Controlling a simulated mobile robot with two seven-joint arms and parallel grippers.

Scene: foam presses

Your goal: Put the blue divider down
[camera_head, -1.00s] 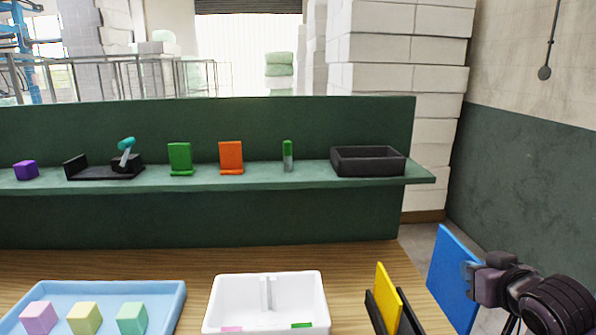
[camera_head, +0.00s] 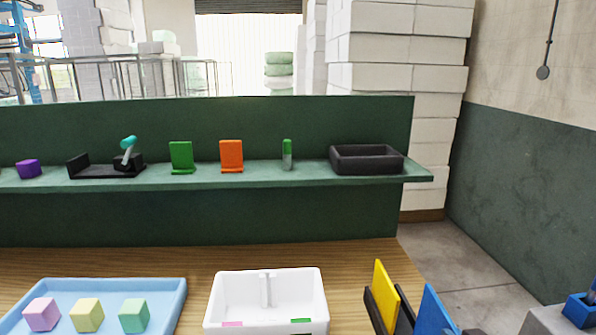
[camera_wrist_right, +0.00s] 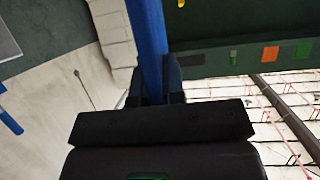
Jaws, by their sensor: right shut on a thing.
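The blue divider (camera_head: 432,314) shows its upper part at the bottom edge of the head view, just right of the black rack (camera_head: 374,314). A yellow divider (camera_head: 383,290) stands upright in that rack. In the right wrist view my right gripper (camera_wrist_right: 155,92) is shut on the blue divider (camera_wrist_right: 147,35), which reaches away from between the fingers. The divider's lower edge is out of the head view, so I cannot tell whether it touches the rack or table. My left gripper is not in view.
A white bin (camera_head: 266,320) with a low partition stands left of the rack. A blue tray (camera_head: 165,288) with three pastel cubes lies further left. A grey box (camera_head: 545,321) with a blue object (camera_head: 580,310) is at the lower right. A green shelf (camera_head: 220,183) with several items runs behind.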

